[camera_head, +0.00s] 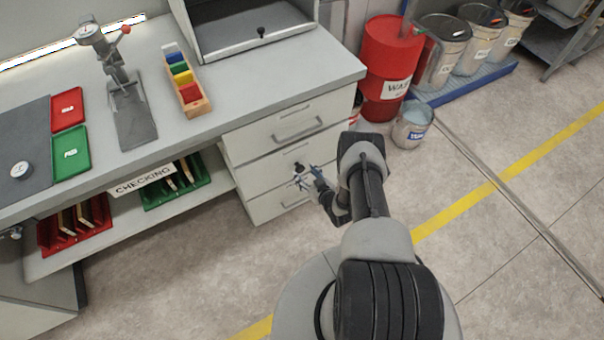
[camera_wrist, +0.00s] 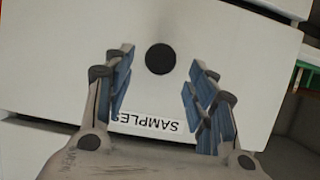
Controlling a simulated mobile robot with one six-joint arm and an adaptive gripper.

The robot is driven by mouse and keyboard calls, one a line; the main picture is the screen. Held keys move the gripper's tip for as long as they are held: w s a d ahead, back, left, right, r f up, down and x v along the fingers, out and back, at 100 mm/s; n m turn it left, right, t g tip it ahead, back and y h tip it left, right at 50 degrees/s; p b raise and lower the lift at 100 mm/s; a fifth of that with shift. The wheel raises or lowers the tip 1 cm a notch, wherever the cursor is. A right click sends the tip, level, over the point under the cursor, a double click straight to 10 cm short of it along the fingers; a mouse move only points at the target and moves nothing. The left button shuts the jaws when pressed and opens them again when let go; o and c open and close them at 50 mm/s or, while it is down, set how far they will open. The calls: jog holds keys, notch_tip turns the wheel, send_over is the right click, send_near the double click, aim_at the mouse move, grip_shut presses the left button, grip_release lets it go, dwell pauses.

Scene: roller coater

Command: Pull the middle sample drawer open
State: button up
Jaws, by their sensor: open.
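The middle sample drawer (camera_wrist: 110,25) fills most of the wrist view, with a white front, a round black knob (camera_wrist: 160,59) and a SAMPLES label (camera_wrist: 150,121) that appears upside down. In the head view the middle drawer (camera_head: 262,170) sits in the white cabinet under the bench and looks closed. My gripper (camera_wrist: 160,85) is open, with blue-padded fingers on the left and right of the knob. The knob lies between and slightly beyond the fingertips, with clear gaps on both sides. In the head view my gripper (camera_head: 304,177) is in front of the middle drawer and partly covers it.
The top drawer (camera_head: 275,125) has a grey bar handle, and the bottom drawer (camera_head: 270,205) is below. A red waste drum (camera_head: 378,85) and an open bucket (camera_head: 411,128) stand right of the cabinet. An open shelf (camera_head: 130,235) lies to the left. Floor in front is clear.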

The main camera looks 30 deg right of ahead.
aim_at(301, 170)
jog(key=shift+b+x, duration=0.55)
jog(key=shift+x, duration=1.35)
jog(key=shift+c, duration=0.4)
grip_shut()
